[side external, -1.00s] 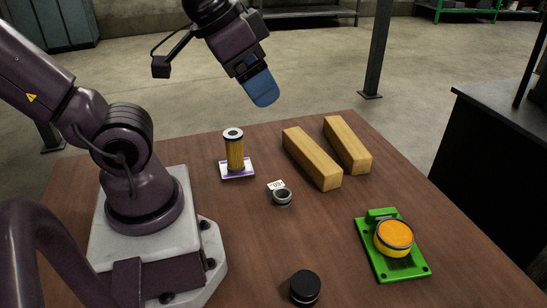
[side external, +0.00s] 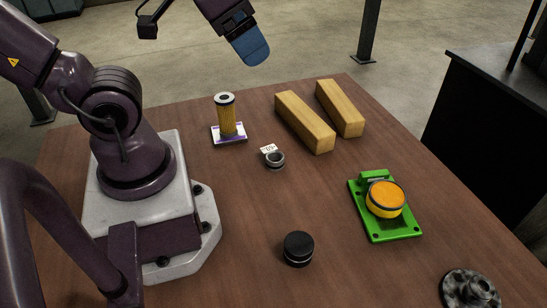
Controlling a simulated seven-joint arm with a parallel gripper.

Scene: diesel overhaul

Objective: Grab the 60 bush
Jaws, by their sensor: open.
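The bush, a small dark grey metal ring (side external: 275,161), lies on the brown table near its middle. A small white tag (side external: 268,149) with dark digits touches its far side; the digits are too small to read surely. My gripper (side external: 252,50), with blue fingers, is high above the far part of the table, well clear of the bush and above it in the picture. It is open and holds nothing that I can see. The fingers overlap in this view, so the gap between them is hidden.
A yellow filter (side external: 228,120) stands on a white-purple card left of the bush. Two wooden blocks (side external: 305,122) (side external: 340,108) lie to the right. A green fixture (side external: 402,226) holds an orange-topped part. A black cap (side external: 298,248) and a dark flange (side external: 470,290) are nearer.

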